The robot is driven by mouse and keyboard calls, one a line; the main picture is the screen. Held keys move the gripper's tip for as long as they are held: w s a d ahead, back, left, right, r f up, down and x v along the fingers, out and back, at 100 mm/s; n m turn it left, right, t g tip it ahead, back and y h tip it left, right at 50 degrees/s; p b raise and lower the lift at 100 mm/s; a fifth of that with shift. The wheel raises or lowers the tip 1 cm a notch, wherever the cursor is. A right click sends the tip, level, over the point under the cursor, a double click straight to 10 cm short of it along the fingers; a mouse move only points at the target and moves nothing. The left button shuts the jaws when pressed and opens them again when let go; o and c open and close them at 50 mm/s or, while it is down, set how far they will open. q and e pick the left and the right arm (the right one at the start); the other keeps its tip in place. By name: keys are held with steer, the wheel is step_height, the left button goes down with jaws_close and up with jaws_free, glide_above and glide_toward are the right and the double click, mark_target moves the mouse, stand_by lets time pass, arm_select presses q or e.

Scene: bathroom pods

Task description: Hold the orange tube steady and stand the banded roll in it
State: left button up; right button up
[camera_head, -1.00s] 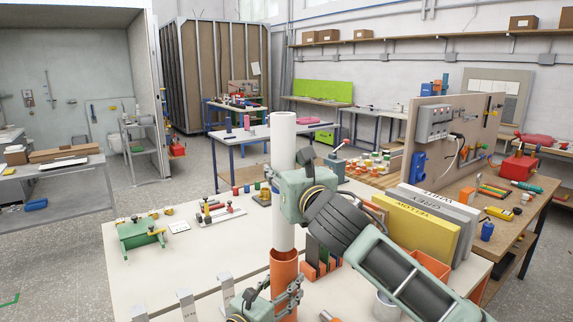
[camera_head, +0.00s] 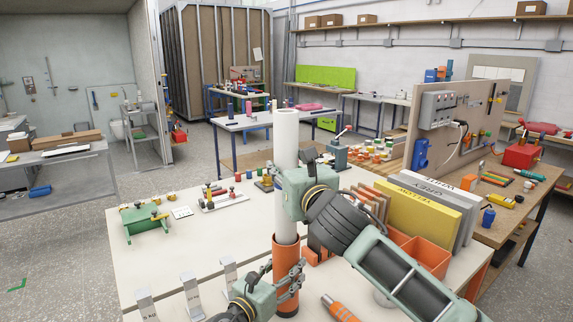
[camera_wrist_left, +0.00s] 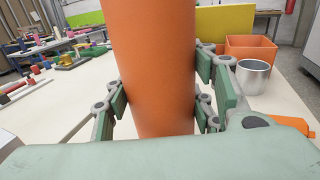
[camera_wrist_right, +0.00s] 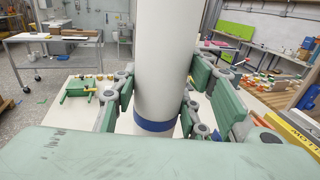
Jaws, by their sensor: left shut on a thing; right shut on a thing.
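The orange tube (camera_head: 286,252) stands upright at the front of the white table. My left gripper (camera_head: 290,284) is shut around it, with fingers on both sides of the tube (camera_wrist_left: 150,65) in the left wrist view. The banded roll (camera_head: 286,140) is long, white and upright above the tube. My right gripper (camera_head: 296,192) is shut on it. Its blue band (camera_wrist_right: 155,123) shows low on the roll in the right wrist view. The roll's lower end is at the tube's mouth; I cannot tell whether it is inside the rim.
Yellow and grey boards (camera_head: 420,215) stand to the right of the roll, with an orange bin (camera_head: 425,252) in front. A metal cup (camera_wrist_left: 253,76) stands right of the tube. The table's middle left is mostly clear.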

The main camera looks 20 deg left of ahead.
steer(key=shift+f, duration=1.95)
steer(key=o, duration=1.3)
steer(key=shift+s, duration=0.1)
steer(key=v, duration=1.1)
steer(key=shift+s+d, duration=0.3)
arm_select(q)
steer(key=o, duration=1.2)
